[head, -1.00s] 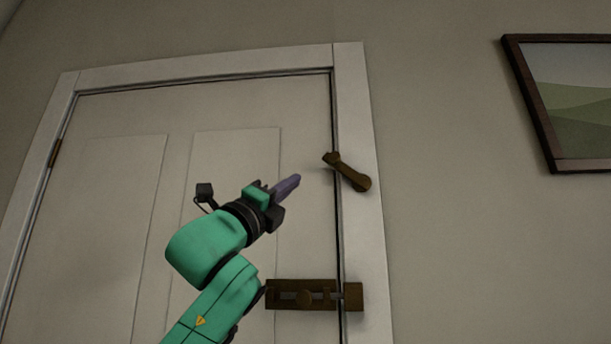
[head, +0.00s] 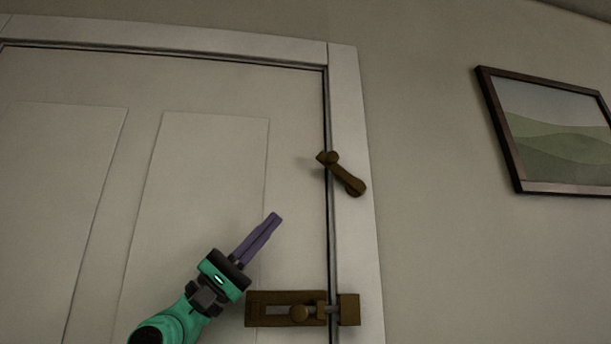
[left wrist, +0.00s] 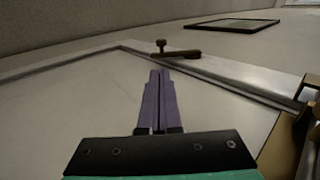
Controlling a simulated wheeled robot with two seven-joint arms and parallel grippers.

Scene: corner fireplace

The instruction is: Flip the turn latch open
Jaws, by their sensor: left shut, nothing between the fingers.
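The brown turn latch (head: 343,175) lies tilted across the gap between the white door and its frame. Its upper left end is over the door edge and its lower right end is on the frame. It also shows in the left wrist view (left wrist: 178,54), beyond the fingertips. My left gripper (head: 276,217) is shut and empty, below and to the left of the latch and apart from it. Its purple fingers also show in the left wrist view (left wrist: 160,74), side by side and pointing toward the latch. My right gripper is not in view.
A brown slide bolt (head: 290,310) sits lower on the door, below and right of my left fingers, and sticks out from the surface. The white frame (head: 352,110) borders the door. A framed picture (head: 555,130) hangs to the right. The door between fingers and latch is clear.

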